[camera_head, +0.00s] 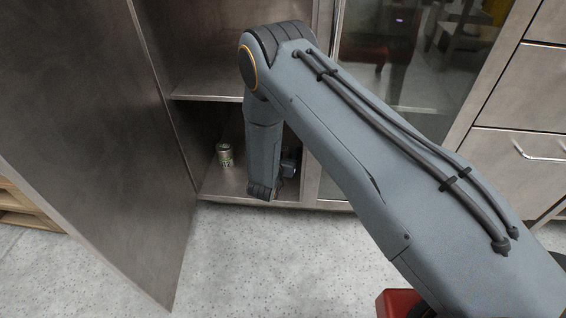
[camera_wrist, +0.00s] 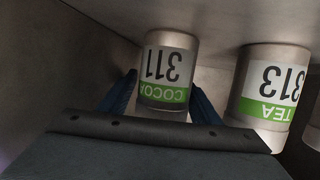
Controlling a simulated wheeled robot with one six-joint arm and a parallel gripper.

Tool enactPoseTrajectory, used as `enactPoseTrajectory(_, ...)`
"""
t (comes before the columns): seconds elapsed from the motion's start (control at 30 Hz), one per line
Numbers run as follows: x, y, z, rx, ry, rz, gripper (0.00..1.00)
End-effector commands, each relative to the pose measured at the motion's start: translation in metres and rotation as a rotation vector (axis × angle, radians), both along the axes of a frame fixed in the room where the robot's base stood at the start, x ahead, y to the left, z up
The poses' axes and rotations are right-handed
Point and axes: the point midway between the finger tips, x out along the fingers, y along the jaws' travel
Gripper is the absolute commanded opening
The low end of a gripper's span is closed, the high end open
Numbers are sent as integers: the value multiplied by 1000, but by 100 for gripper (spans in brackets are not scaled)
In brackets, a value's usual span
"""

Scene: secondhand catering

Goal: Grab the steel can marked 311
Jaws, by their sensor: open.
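The steel can marked 311 (camera_wrist: 165,75) shows upside down in the wrist view, with a white label and a green band reading COCOA. My gripper (camera_wrist: 163,95) is open, with one blue finger on each side of this can. I cannot tell whether the fingers touch it. In the head view a can with a green-banded label (camera_head: 225,155) stands on the low cabinet shelf; its number is too small to read. My gripper is hidden behind my arm there.
A can marked 313 TEA (camera_wrist: 272,85) stands close to the right of can 311 in the wrist view, with another can (camera_wrist: 314,130) at the edge. The cabinet's steel door (camera_head: 100,120) stands open at left. A middle shelf (camera_head: 210,92) lies above.

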Motion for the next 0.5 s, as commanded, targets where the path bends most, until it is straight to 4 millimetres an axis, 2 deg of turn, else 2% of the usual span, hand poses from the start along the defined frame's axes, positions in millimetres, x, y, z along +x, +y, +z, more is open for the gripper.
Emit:
enactPoseTrajectory(0.23,2,1,0,1,0,2,56)
enactPoseTrajectory(0.43,2,1,0,1,0,2,22)
enactPoseTrajectory(0.5,2,1,1,0,-1,2,19)
